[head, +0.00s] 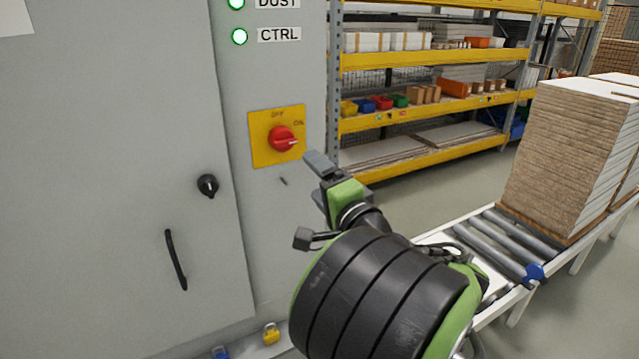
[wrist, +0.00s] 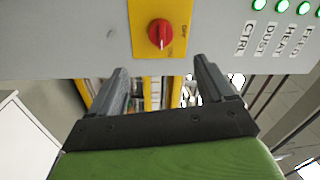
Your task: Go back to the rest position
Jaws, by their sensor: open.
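My gripper (head: 317,180) is open and empty in front of the grey control cabinet (head: 110,190). It is just below and right of the red rotary switch (head: 283,138) on its yellow plate (head: 262,150). The switch's pale mark points right, toward the ON side. In the wrist view, my two fingers (wrist: 160,72) are spread wide, with nothing between them. The red switch (wrist: 160,33) lies beyond the fingertips, near the middle of the gap, and looks apart from them.
A black knob (head: 208,185) and a black handle (head: 176,260) stick out from the cabinet. A roller conveyor (head: 500,245) with stacked boards (head: 570,150) stands at right. Yellow shelving (head: 430,155) stands behind. Open floor lies between shelving and conveyor.

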